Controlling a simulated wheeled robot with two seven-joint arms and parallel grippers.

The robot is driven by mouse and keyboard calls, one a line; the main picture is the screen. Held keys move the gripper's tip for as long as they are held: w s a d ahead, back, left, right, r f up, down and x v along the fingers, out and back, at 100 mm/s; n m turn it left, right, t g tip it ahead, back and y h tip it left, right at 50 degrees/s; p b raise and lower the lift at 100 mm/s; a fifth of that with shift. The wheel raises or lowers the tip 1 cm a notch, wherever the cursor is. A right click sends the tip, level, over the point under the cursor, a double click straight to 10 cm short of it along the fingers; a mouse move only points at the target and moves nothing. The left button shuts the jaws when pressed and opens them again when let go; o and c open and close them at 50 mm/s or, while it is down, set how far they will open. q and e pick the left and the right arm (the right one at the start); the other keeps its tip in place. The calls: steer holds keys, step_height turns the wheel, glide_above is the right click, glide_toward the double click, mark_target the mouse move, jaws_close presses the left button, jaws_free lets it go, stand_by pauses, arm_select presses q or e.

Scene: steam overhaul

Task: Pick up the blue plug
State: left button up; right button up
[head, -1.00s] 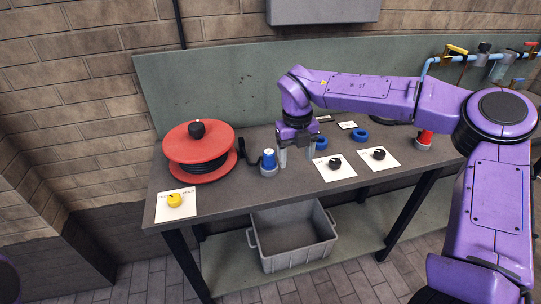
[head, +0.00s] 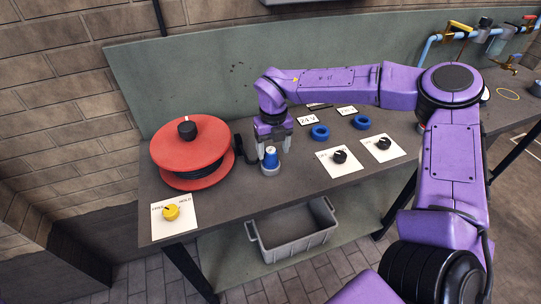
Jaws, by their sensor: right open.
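The blue plug (head: 271,162) stands upright in a pale grey round base on the workbench, right of the red reel. My right gripper (head: 274,148) points down at the plug, with its two fingers apart. The left finger is just left of the plug's top and the right finger to its right. Whether the fingers are around the plug or just behind it, I cannot tell. The gripper is empty, as far as I see. My left gripper is not in view.
A red reel (head: 191,142) with a black knob stands at left, above a yellow knob (head: 171,212) on a white card. Two blue rings (head: 320,132) and two black knobs (head: 340,157) on cards lie at right. A grey crate (head: 293,238) sits on the shelf below.

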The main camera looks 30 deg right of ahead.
mark_target(270, 161)
steer(key=f, duration=0.3)
steer(key=shift+w+a+f+p, duration=0.25)
steer(key=shift+w+a+p, duration=0.05)
steer(key=shift+p, duration=0.05)
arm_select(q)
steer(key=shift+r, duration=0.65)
arm_select(e)
steer(key=shift+s, duration=0.1)
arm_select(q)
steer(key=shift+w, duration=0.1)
arm_select(e)
steer(key=c, duration=1)
steer(key=shift+r, duration=0.1)
